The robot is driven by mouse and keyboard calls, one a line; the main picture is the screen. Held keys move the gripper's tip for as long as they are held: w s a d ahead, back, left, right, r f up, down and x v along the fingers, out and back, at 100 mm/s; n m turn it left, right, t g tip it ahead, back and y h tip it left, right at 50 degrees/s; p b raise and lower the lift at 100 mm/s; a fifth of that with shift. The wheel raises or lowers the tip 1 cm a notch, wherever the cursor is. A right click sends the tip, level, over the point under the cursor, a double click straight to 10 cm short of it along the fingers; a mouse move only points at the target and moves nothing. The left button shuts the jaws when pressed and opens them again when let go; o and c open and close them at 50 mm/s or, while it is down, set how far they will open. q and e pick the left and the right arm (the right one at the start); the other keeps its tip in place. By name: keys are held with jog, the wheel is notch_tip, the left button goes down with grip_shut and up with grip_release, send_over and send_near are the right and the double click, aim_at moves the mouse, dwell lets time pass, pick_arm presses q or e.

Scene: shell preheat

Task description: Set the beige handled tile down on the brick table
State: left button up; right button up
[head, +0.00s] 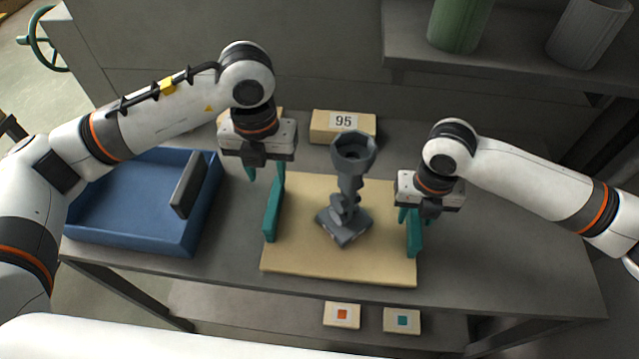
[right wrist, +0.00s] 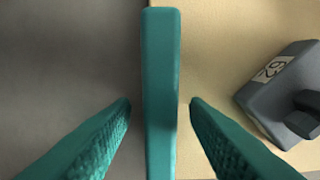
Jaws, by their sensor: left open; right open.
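The beige tile (head: 300,258) lies flat on a grey workbench (head: 510,240). It has an upright teal handle along each side: the left handle (head: 272,217) and the right handle (head: 414,238). A grey stand-like part (head: 350,185) with a cup-shaped top stands on the tile. My left gripper (head: 265,172) is open, at the far end of the left handle. My right gripper (head: 416,214) is open at the right handle. In the right wrist view the handle (right wrist: 160,70) lies between my parted fingers, with gaps on both sides. I see no brick surface.
A blue tray (head: 130,220) with a dark grey block (head: 188,185) stands at left. A beige block labelled 95 (head: 343,125) lies behind the tile. Two tags (head: 342,315) (head: 402,320) are below the bench's front edge. A shelf (head: 500,65) holds green and grey containers.

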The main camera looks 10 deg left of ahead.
notch_tip(320, 180, up, 9)
jog(key=shift+r, duration=0.15)
dwell(0.6)
